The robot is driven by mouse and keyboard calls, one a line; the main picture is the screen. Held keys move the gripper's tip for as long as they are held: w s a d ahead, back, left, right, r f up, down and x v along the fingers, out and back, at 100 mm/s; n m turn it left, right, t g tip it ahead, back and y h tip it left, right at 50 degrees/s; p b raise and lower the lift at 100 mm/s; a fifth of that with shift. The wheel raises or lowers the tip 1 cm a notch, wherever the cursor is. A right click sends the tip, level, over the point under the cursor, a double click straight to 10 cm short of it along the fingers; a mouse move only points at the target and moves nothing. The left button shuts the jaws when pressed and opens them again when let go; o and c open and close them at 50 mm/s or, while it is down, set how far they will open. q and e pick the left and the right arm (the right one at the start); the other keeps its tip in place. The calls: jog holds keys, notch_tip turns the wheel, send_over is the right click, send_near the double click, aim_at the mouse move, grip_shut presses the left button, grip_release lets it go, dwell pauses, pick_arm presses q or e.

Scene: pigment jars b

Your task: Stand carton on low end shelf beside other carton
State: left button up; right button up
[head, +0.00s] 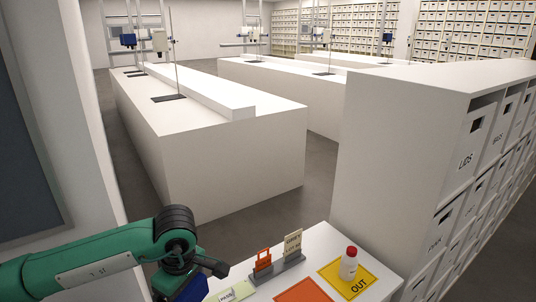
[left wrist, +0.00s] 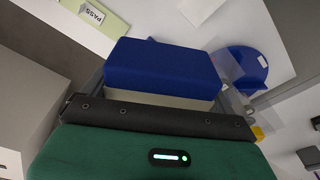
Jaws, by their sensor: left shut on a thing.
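My left gripper (left wrist: 165,96) is shut on a carton (left wrist: 160,66) with a blue top and a cream side. The carton sits between the fingers in the left wrist view. In the head view my left arm comes in from the lower left, and a blue patch of the carton (head: 193,289) shows below the wrist at the bottom edge. The rest of it is hidden or out of frame. I cannot make out the other carton or the low end shelf. My right gripper is not in view.
A white table (head: 322,238) carries a PASS card (head: 232,292), a grey holder (head: 279,268) with an orange item, an orange mat (head: 303,291) and a white red-capped jar (head: 349,263) on a yellow OUT mat (head: 359,287). A rack (head: 400,130) of labelled boxes stands right.

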pick_arm(q)
jog(key=m, duration=0.2)
jog(key=a+m, duration=0.1)
jog(key=m, duration=0.3)
jog(key=shift+a+t, duration=0.25)
jog(key=shift+t, duration=0.05)
jog(key=m, duration=0.3)
jog(key=a+m+h, duration=0.1)
jog(key=m, duration=0.2)
jog(key=shift+s+a+m, duration=0.1)
jog(key=shift+a+m, duration=0.05)
jog(key=shift+m, duration=0.25)
jog(key=shift+r, duration=0.1)
